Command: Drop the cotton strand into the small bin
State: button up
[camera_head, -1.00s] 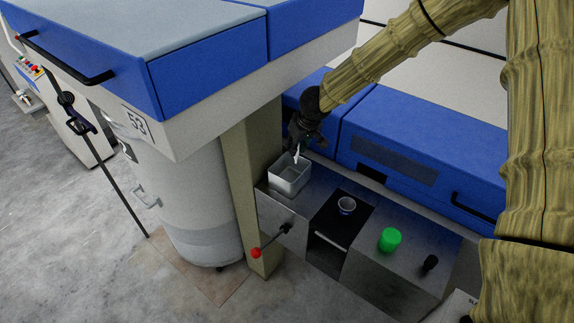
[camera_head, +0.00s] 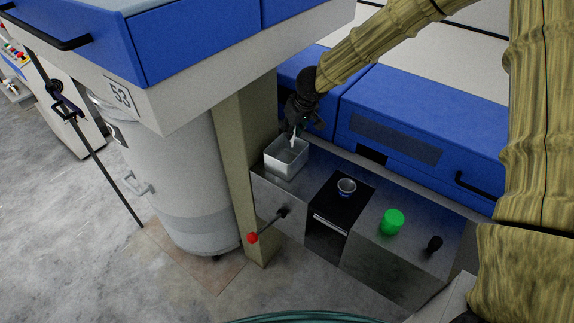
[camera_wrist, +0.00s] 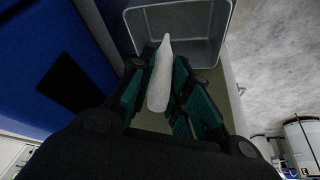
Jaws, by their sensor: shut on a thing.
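My gripper (camera_head: 297,124) is shut on the white cotton strand (camera_wrist: 160,78), which sticks out past the green-padded fingers in the wrist view. In the head view the strand (camera_head: 293,140) hangs down from the dark fingers as a short white piece. The small bin (camera_head: 287,171) is a light grey, open-topped square box at the left end of a metal bench. My gripper is over the back part of the bin. In the wrist view the bin (camera_wrist: 228,22) lies beyond the fingertips, and the strand's tip overlaps its opening.
A beige post (camera_head: 249,190) stands just left of the bin. Blue machine covers (camera_head: 400,130) rise behind it.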

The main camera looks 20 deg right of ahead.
jog(key=shift+f+b, duration=1)
jog(key=o, duration=1)
jog(key=shift+c, duration=0.2)
jog(key=v, duration=1.2)
jog(key=shift+d, duration=0.1)
